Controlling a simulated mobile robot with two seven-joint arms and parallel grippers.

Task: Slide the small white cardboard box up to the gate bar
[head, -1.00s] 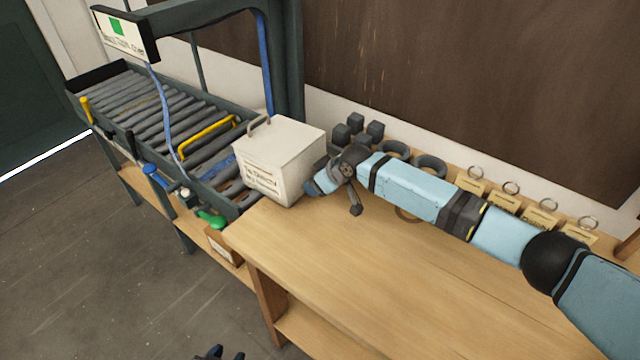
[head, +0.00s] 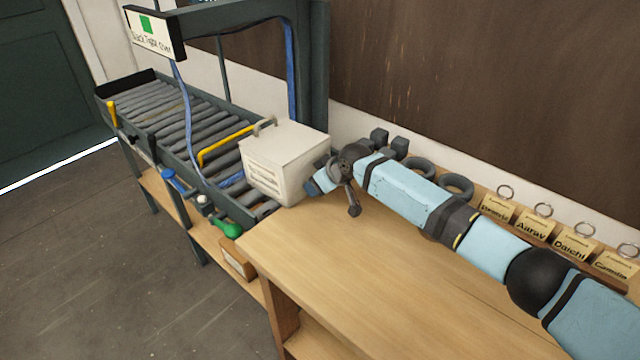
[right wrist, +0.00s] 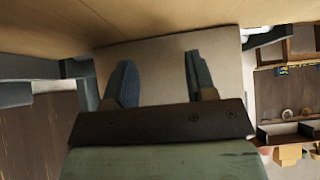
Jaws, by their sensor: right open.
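The small white cardboard box (head: 286,165) with a grey handle on its lid stands upright where the wooden table meets the roller conveyor (head: 185,125). The yellow gate bar (head: 224,144) lies across the rollers just left of the box. A narrow strip of rollers shows between them at the front; I cannot tell whether they touch at the back. My right gripper (head: 317,184) is at the box's right side, low over the table. In the right wrist view my right gripper (right wrist: 158,78) is open, with a pale surface, likely the box (right wrist: 158,65), in front of it.
Dark blocks (head: 380,137) and black rings (head: 456,185) sit along the table's back. Name tags with rings (head: 533,226) stand farther right. A green-handled part (head: 226,229) and a sign (head: 155,33) are at the conveyor. The front tabletop (head: 340,260) is clear.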

